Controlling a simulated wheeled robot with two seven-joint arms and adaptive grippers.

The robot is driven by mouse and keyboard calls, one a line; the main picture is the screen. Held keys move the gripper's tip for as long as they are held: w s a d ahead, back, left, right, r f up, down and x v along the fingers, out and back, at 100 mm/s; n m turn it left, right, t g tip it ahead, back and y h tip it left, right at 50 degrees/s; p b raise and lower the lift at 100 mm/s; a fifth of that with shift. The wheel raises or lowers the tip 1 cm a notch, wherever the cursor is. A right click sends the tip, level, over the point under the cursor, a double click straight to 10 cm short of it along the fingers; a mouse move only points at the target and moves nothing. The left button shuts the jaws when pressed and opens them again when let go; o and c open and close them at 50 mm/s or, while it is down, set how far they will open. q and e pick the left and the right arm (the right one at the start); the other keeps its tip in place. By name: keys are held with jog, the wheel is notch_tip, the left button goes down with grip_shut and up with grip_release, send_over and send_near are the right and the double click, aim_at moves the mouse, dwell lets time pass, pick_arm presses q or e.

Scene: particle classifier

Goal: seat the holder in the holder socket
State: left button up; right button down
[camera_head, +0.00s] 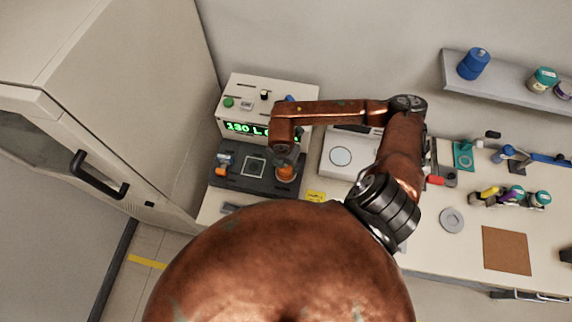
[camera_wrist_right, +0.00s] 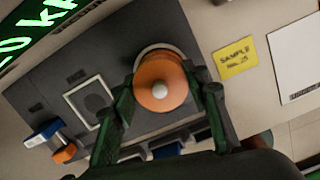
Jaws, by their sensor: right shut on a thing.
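The holder appears to be a round orange piece with a white knob (camera_wrist_right: 163,72); it also shows in the head view (camera_head: 287,174), at the right end of the dark base of the instrument (camera_head: 248,182). My right gripper (camera_wrist_right: 168,97) has its two green-black fingers on either side of it and is shut on it; in the head view the gripper (camera_head: 286,160) points down over the base. A pale round rim shows behind the orange piece in the wrist view, probably the holder socket. The piece covers most of it, so I cannot tell whether it is seated. My left gripper is not in view.
The instrument's green-lit display (camera_head: 248,128) stands behind the base. A square plate with a dark disc (camera_wrist_right: 97,102) and a blue-orange item (camera_wrist_right: 50,140) lie left of the holder. A yellow sample label (camera_wrist_right: 236,58) is to the right. A white device (camera_head: 343,155) stands farther right.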

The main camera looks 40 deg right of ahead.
jog(key=c, duration=1.1)
grip_release()
jog(key=shift+r, duration=0.2)
notch_tip(320, 180, up, 12)
jog(key=a+b, duration=0.1)
jog(key=shift+s+a+f, duration=0.15)
jog(key=shift+s, duration=0.2)
